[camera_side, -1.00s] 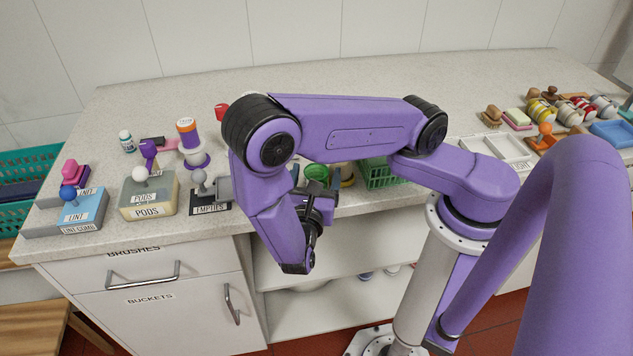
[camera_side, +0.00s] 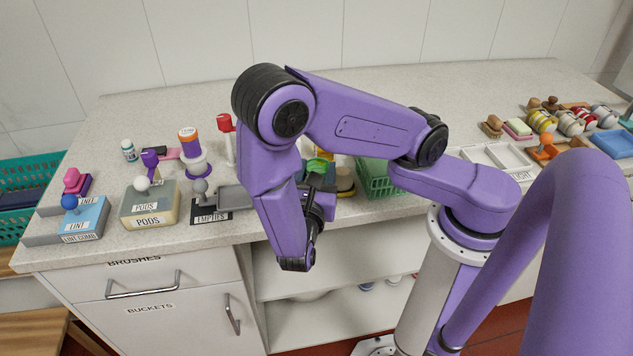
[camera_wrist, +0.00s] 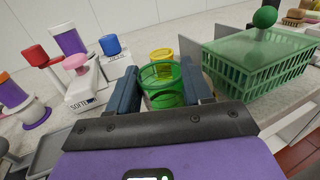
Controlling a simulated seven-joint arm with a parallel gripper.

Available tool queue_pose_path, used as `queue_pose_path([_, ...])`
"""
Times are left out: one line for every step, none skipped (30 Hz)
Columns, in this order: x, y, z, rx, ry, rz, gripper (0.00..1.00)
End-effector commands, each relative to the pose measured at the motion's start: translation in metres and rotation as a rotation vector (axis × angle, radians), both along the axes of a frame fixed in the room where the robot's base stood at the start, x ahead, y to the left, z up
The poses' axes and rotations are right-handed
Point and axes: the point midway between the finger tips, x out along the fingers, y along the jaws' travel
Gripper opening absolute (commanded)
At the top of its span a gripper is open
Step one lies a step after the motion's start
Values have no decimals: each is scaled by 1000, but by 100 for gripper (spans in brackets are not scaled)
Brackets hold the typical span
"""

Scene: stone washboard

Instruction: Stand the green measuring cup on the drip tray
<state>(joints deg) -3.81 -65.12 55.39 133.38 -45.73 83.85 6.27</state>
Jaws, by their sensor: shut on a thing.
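The green measuring cup (camera_wrist: 165,88) is see-through and looks upright between the two blue-grey fingers of my gripper (camera_wrist: 160,76) in the wrist view. My gripper is shut on it. In the side view, my wrist covers most of the cup, and only a bit of green (camera_side: 317,166) shows near my gripper (camera_side: 318,178). I cannot tell whether its base touches the counter. A grey shallow tray (camera_side: 236,198) lies left of my gripper, beside the EMPTIES label; it also shows in the wrist view (camera_wrist: 50,152). I cannot tell whether it is the drip tray.
A lidded green basket (camera_wrist: 255,70) stands close on the right. A yellow cup (camera_wrist: 160,55) is just behind the green cup. Red (camera_side: 225,123), orange-topped (camera_side: 189,140) and labelled knob-topped items (camera_side: 148,200) stand left. A white divided tray (camera_side: 490,157) lies farther right.

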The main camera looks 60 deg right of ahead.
Motion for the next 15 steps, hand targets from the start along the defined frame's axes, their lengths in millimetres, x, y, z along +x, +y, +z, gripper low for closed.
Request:
queue_pose_path([0,0,7,4,-2,0,22])
queue_pose_path([0,0,11,4,-1,0,22])
queue_pose_path([0,0,17,4,-2,0,22])
queue_pose_path([0,0,21,4,-1,1,22])
queue_pose_path([0,0,25,4,-1,1,22])
queue_pose_path([0,0,30,4,-2,0,22])
queue_pose_path([0,0,34,4,-1,0,22])
queue_pose_path([0,0,37,3,-2,0,22])
queue_pose_path([0,0,41,3,-1,0,22])
queue_pose_path([0,0,44,3,-2,0,22])
queue_pose_path([0,0,47,3,-2,0,22])
queue_pose_path([0,0,50,3,-1,0,22])
queue_pose_path([0,0,52,2,-1,1,22])
queue_pose_path([0,0,53,1,0,1,22])
queue_pose_path([0,0,56,1,0,1,22])
